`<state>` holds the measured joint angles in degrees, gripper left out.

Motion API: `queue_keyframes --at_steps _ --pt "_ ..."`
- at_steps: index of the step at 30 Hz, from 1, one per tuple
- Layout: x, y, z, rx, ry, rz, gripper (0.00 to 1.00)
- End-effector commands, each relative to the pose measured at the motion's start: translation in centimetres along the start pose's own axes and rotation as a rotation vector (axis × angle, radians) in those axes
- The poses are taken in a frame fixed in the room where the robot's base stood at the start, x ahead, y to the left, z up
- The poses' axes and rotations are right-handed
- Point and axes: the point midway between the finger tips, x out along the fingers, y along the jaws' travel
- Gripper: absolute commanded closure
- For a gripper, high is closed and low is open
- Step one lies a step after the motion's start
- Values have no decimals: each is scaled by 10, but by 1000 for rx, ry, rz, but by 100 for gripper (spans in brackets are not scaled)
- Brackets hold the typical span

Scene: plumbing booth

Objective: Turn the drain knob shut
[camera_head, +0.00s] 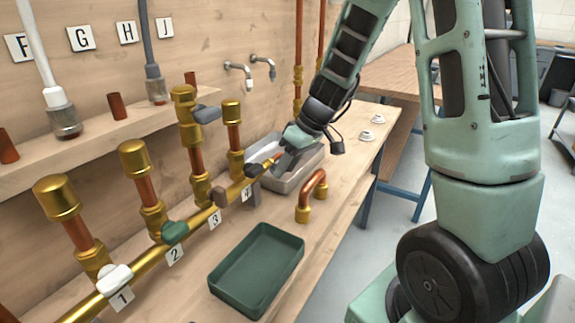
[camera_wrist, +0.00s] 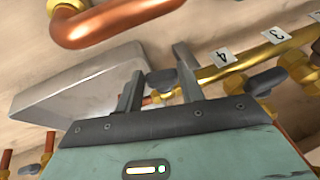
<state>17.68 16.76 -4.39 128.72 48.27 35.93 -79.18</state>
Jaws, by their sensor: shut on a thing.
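The drain knob (camera_wrist: 161,79) is a dark grey lever at the end of the brass manifold pipe, over the grey basin. In the wrist view it sits between the two fingers of my gripper (camera_wrist: 160,64), which is shut on it. In the head view my gripper (camera_head: 262,178) is at the far end of the manifold (camera_head: 191,223), by label 4, and it hides most of the knob. A short copper outlet (camera_head: 273,160) shows beside the fingers.
The basin (camera_head: 304,178) is close behind my gripper. A copper elbow (camera_head: 314,189) and a green tray (camera_head: 258,270) lie on the bench to the front. Other knobs line the manifold: white (camera_head: 116,278), green (camera_head: 175,232) and brown (camera_head: 218,197). Vertical capped pipes stand beside the wall.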

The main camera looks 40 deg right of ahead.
Motion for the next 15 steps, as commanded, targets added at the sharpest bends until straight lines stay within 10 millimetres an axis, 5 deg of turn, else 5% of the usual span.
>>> queue_keyframes --at_steps 15 --pt "3 10 1 124 4 -291 85"
